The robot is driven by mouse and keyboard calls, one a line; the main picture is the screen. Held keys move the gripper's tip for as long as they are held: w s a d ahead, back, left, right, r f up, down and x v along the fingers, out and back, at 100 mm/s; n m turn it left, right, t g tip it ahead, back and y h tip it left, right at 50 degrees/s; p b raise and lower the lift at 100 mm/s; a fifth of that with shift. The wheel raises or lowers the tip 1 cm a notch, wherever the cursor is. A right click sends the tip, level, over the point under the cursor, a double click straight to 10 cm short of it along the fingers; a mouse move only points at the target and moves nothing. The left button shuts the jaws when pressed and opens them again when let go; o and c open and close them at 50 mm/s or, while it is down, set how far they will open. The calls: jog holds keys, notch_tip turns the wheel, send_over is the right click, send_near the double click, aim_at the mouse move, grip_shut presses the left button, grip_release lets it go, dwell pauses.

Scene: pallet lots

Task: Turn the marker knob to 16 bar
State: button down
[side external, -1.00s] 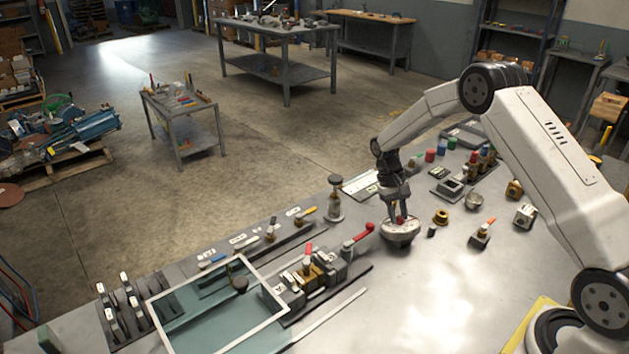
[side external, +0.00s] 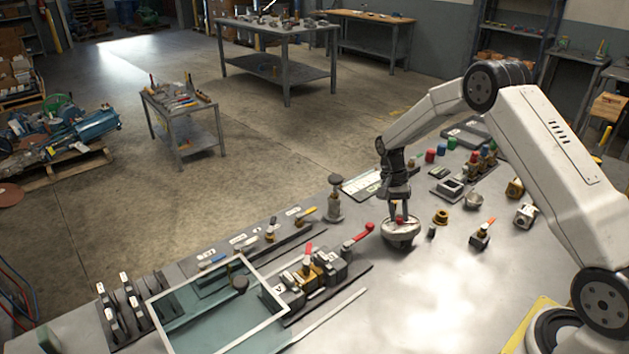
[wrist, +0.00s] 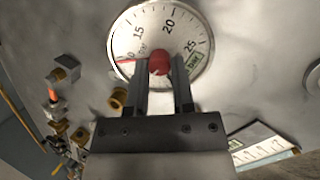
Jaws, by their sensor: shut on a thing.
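The gauge (side external: 401,235) is a round, pale unit on the bench, with a red marker knob (side external: 400,219) at its top centre. In the wrist view its white dial (wrist: 150,27) shows 15, 20 and 25, with a green patch near the right rim. The red knob (wrist: 159,63) sits at the dial's centre. A thin red line runs from near the knob to the left rim, below 15, beside a partly hidden number. My gripper (wrist: 160,72) is shut on the knob from above, one finger on each side; the fingers cover the lower dial.
A red-handled valve (side external: 358,238) is close left. A grey post with a round top (side external: 334,205) stands behind left. The bench in front is clear.

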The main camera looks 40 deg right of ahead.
jog(key=m, duration=0.7)
jog(key=shift+s+r+t, duration=0.1)
jog(key=shift+t, duration=0.2)
jog(key=m, duration=0.6)
jog(key=shift+s+t, duration=0.1)
jog(key=shift+t, duration=0.3)
jog(key=shift+m, duration=0.3)
jog(key=c, duration=0.7)
grip_release()
jog(key=shift+c, duration=0.2)
jog(key=v, duration=0.7)
jog(key=shift+r, duration=0.4)
